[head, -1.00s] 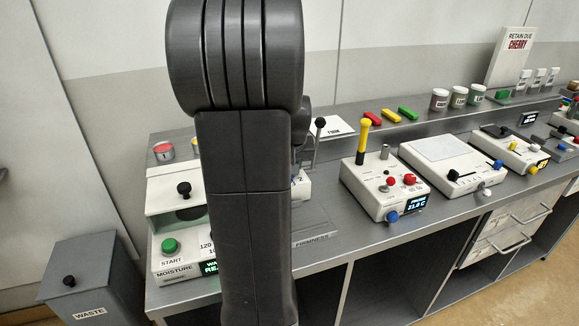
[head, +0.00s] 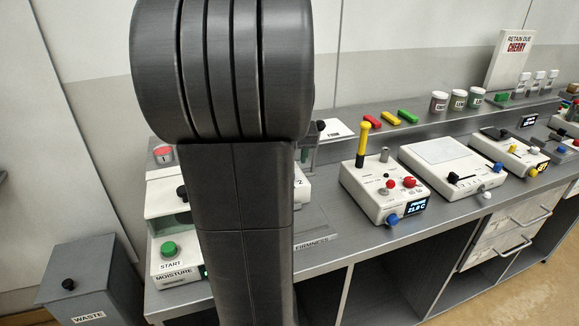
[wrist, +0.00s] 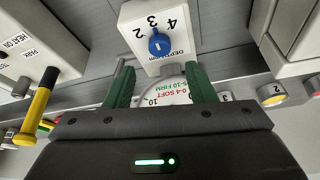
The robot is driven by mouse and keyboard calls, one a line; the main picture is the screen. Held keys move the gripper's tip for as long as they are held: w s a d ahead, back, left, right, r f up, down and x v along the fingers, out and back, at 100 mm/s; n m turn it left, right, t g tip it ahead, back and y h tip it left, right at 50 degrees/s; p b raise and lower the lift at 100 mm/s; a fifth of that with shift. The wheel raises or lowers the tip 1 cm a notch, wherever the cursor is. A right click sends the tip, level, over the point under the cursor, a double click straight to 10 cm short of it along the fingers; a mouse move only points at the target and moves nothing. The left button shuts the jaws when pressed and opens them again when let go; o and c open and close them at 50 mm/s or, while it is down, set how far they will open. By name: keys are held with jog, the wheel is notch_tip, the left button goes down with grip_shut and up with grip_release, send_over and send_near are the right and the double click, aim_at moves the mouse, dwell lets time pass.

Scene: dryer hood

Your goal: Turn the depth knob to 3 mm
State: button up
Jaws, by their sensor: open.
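The blue depth knob (wrist: 159,44) is on a white box (wrist: 136,13), in the wrist view's upper middle. The numbers 4, 3 and 2 are printed around it, with a partly hidden depth label below. A small pale mark shows on the knob; I cannot tell which number it points to. My gripper (wrist: 160,72) is open, its two green fingers apart, below the knob in the picture. No contact with the knob is visible. In the head view my arm hides the gripper, the knob and most of the firmness station (head: 302,188).
A white unit with a yellow-handled lever (head: 362,140) stands right of my arm; the lever also shows in the wrist view (wrist: 36,108). The moisture unit (head: 172,270) with its green start button is on the left. A grey waste bin (head: 88,280) stands beside the bench.

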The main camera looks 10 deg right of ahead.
jog(key=v, duration=0.7)
jog(key=shift+r, duration=0.2)
jog(key=x, duration=1.4)
jog(key=shift+s, duration=0.1)
